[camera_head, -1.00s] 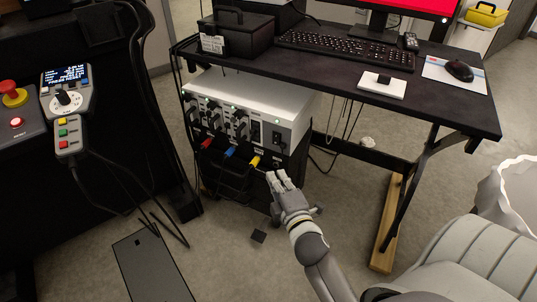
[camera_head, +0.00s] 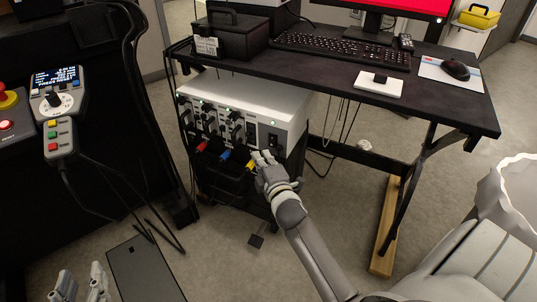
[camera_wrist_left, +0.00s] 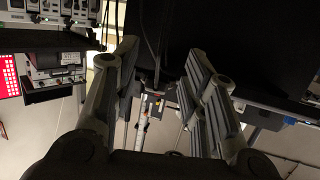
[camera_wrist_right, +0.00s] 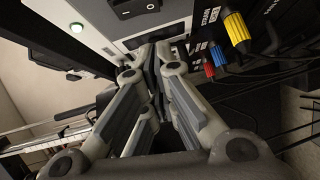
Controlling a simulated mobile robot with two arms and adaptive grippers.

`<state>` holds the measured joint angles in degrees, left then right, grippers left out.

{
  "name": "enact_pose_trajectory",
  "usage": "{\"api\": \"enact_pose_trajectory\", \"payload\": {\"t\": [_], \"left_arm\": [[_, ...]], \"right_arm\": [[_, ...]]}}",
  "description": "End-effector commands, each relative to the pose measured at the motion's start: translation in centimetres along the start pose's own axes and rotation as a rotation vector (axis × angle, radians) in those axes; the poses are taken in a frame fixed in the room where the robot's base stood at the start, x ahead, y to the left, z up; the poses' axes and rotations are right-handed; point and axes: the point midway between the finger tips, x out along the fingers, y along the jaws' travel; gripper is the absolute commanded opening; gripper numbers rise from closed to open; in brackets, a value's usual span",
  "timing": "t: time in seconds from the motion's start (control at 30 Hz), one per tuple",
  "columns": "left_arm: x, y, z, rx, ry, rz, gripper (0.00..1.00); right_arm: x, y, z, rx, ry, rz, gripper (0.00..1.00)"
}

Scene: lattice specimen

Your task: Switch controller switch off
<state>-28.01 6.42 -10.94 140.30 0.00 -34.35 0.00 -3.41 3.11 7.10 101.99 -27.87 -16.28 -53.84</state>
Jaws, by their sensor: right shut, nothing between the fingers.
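The controller (camera_head: 255,103) is a silver box with a dark plug-filled front, on a low stand under the desk. Its black switch (camera_head: 273,140) is at the right end of the front panel. My right gripper (camera_head: 264,158) is shut and empty, just below the switch in the head view; contact cannot be told. My left gripper (camera_head: 80,284) is open and empty at the lower left, away from the controller.
Red, blue and yellow plugs (camera_wrist_right: 236,32) with cables sit close beside my right fingers. The desk (camera_head: 330,68) overhangs the controller. A control pendant (camera_head: 57,100) is at the left. Floor in front of the controller is mostly clear.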

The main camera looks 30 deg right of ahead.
Motion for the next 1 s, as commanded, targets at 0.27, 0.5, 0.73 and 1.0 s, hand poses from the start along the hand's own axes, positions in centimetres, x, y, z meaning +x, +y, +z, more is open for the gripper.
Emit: {"api": "enact_pose_trajectory", "payload": {"t": [0.27,0.5,0.73,1.0], "left_arm": [[0.2,0.5,-3.4,-0.003,0.186,0.012,0.4],[0.1,0.6,-4.5,-0.004,0.239,0.014,0.4],[0.0,0.6,-4.5,-0.003,0.24,0.014,0.4],[-0.2,0.8,-6.0,-0.005,0.332,0.019,0.4]], "right_arm": [[2.1,-0.1,2.2,-0.004,0.001,0.0,0.0],[2.6,0.0,2.8,-0.002,0.001,0.0,0.0],[2.6,0.0,2.8,-0.001,0.001,0.0,0.0],[2.8,-0.2,3.0,-0.016,0.0,0.015,0.0]]}}
